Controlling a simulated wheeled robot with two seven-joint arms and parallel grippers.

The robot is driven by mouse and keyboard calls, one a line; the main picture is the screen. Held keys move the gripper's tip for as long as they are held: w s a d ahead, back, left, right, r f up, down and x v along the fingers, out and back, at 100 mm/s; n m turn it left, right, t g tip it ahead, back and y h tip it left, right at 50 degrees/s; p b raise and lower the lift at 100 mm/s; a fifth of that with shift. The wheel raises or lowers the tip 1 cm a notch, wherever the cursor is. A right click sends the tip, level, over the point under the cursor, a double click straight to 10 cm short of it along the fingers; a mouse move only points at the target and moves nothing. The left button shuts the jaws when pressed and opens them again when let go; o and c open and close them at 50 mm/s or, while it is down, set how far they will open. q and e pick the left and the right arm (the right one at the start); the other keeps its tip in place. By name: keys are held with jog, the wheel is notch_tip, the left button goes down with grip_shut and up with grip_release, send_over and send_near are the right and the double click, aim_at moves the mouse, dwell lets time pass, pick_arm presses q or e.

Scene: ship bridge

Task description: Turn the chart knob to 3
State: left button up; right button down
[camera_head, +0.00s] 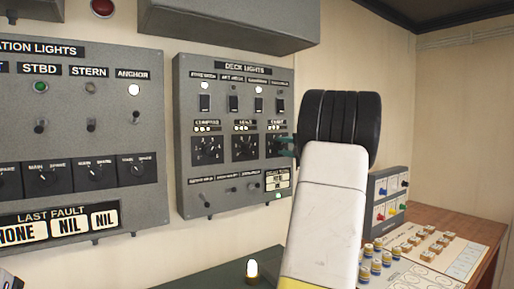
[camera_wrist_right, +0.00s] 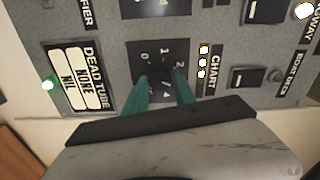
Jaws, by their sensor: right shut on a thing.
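The chart knob (camera_wrist_right: 162,82) is a dark rotary knob on a black plate with a white number scale, at the centre of the right wrist view. The numbers 0, 1, 2 and 4 are readable around it. The two teal fingers of my right gripper (camera_wrist_right: 161,78) are shut on the knob, one on each side. Which number its pointer faces is too dark to tell. In the head view my right arm hides part of the chart knob's plate (camera_head: 277,146); teal fingertips (camera_head: 287,139) show at its edge. My left gripper is not in view.
The grey deck lights panel (camera_head: 186,130) carries two similar knobs left of the chart knob, with switches above and below. The navigation lights panel (camera_head: 90,147) is further left. A small panel (camera_head: 391,194) and a desk with pegs (camera_head: 430,242) lie right. A lit lamp (camera_head: 252,268) stands below.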

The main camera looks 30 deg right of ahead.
jog(key=shift+f, duration=0.1)
jog(key=c, duration=1)
grip_release()
jog(key=shift+c, duration=0.2)
jog(key=s, duration=0.8)
jog(key=shift+d, duration=0.35)
jog(key=shift+w, duration=0.1)
